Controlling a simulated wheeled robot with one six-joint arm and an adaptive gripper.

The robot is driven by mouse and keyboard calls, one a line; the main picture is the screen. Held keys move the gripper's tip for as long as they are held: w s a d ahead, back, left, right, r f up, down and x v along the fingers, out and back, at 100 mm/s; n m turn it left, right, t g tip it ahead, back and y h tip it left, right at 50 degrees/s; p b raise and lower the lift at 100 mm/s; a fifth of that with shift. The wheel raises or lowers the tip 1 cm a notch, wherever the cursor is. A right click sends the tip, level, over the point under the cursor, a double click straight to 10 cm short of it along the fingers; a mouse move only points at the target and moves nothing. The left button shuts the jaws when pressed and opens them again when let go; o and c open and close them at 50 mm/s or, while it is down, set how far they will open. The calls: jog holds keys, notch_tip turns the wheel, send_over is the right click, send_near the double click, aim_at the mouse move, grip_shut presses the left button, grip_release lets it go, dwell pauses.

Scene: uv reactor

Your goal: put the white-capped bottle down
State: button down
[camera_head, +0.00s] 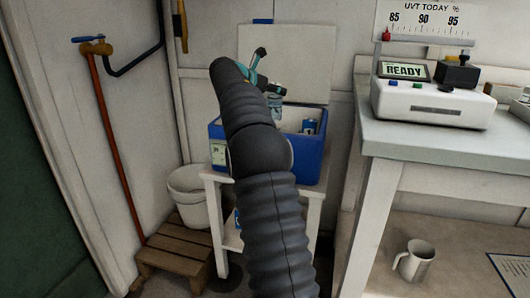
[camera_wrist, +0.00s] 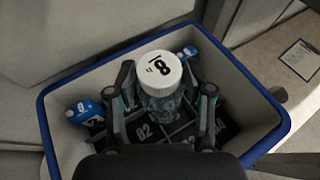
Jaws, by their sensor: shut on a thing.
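The white-capped bottle (camera_wrist: 160,72) is clear below its cap, and the cap bears dark print. My gripper (camera_wrist: 164,100) is shut on it in the wrist view, one finger on each side. The bottle is over the blue box (camera_wrist: 57,163), which has dark dividers with labelled compartments, one of them marked B2. I cannot tell whether the bottle's base is inside a compartment. In the head view my gripper (camera_head: 266,84) is above the blue box (camera_head: 307,170), partly hidden behind my arm.
The box sits on a small white stand (camera_head: 314,207). A white bucket (camera_head: 187,196) and a wooden step (camera_head: 176,258) are to the left; a bench with a READY device (camera_head: 432,102) is to the right.

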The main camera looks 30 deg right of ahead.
jog(key=s+d+f+g+b, duration=0.1)
jog(key=s+d+f+b, duration=0.1)
jog(key=f, duration=0.8)
jog(key=shift+d+f+m+b, duration=0.3)
jog(key=shift+d+m, duration=0.1)
jog(key=shift+d, duration=0.1)
jog(key=shift+f, duration=0.6)
jog(key=shift+c, duration=2.2)
grip_release()
